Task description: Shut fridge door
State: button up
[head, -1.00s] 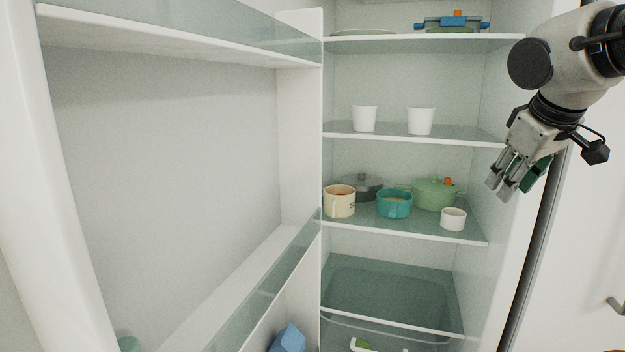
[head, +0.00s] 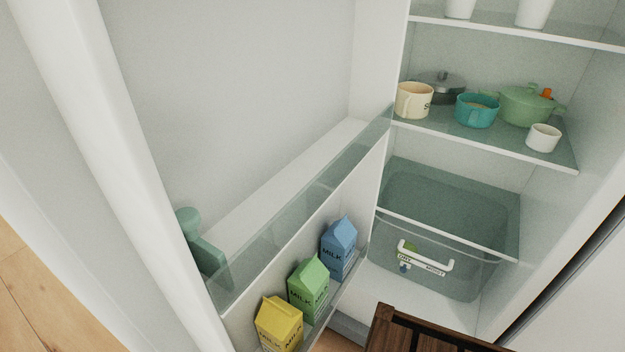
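The fridge door (head: 240,90) stands wide open on the left of the head view, its inner side and shelves facing me. The fridge interior (head: 440,310) is open on the right, with shelves and a clear drawer (head: 440,265). The door's hinge side meets the cabinet near the middle of the picture. Its thick free edge (head: 85,120) runs down the left. My gripper is out of the picture now, so its state does not show.
Milk cartons in blue (head: 340,248), green (head: 309,288) and yellow (head: 279,324) stand in the door's low rack. A teal item (head: 203,248) sits on the door shelf above. Cups and pots fill an inner shelf. A dark wooden piece (head: 415,332) stands at the bottom. Wooden floor (head: 40,300) shows lower left.

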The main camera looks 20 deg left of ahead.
aim_at(271, 120)
jog(key=k+j+z, duration=0.15)
jog(key=z, duration=0.3)
jog(key=k+z, duration=0.15)
jog(key=z, duration=0.25)
jog(key=k+j+z, duration=0.1)
jog(key=z, duration=0.35)
jog(key=k+j+z, duration=0.2)
jog(key=k+z, duration=0.25)
jog(key=k+j+z, duration=0.15)
jog(key=z, duration=0.35)
jog(key=k+l+z, duration=0.15)
jog(key=k+z, duration=0.3)
jog(key=k+l+z, duration=0.2)
jog(key=k+z, duration=0.25)
jog(key=k+j+z, duration=0.3)
jog(key=k, duration=0.7)
jog(key=k+l+z, duration=0.1)
jog(key=k+z, duration=0.2)
jog(key=k, duration=0.65)
jog(key=u, duration=0.4)
jog(key=k+u, duration=0.1)
jog(key=u, duration=0.3)
jog(key=j+u, duration=0.1)
jog(key=u, duration=0.3)
jog(key=k+j+u, duration=0.1)
jog(key=u, duration=0.7)
jog(key=k+l+z, duration=0.3)
jog(key=k, duration=0.2)
